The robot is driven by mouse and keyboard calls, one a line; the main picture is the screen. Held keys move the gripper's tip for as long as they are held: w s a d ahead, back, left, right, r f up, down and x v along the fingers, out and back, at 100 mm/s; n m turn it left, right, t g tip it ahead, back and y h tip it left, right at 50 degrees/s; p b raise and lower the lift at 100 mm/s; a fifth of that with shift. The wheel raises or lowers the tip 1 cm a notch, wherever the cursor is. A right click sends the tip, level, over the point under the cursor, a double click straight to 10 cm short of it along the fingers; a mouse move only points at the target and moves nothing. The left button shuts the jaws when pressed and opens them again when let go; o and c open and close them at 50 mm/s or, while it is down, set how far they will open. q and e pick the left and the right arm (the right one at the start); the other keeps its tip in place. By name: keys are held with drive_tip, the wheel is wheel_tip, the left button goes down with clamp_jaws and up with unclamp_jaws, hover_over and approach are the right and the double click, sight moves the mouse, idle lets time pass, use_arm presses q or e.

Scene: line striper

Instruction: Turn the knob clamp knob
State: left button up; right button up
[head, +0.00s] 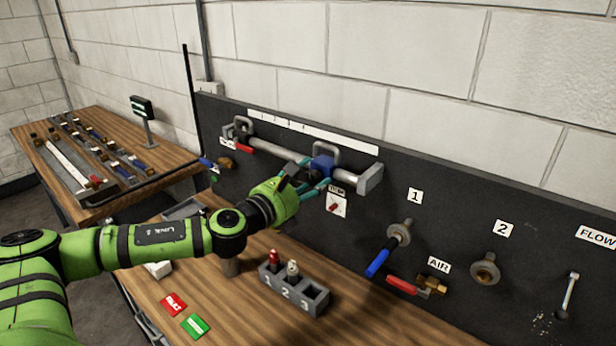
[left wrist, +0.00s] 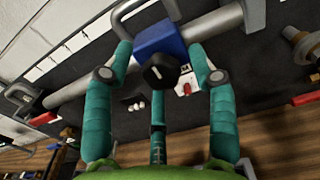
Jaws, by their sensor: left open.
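The clamp's blue block (head: 322,166) sits on a grey horizontal bar on the dark panel. In the left wrist view the blue block (left wrist: 166,37) carries a black round knob (left wrist: 160,70) with a white mark on its face. My left gripper (head: 314,178) reaches up to the block from the lower left. Its teal fingers are spread, one on each side of the knob in the left wrist view (left wrist: 162,62), with visible gaps to the knob. In the head view the gripper hides the knob. My right gripper is out of view.
A small white plate with a red pointer (head: 336,205) is just below the clamp. A blue-handled valve (head: 378,262) and a red-handled valve (head: 402,285) stick out at right. A numbered grey holder (head: 312,300) stands on the wooden bench (head: 390,322).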

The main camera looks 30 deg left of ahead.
use_arm(q)
drive_tip(key=c, duration=1.1)
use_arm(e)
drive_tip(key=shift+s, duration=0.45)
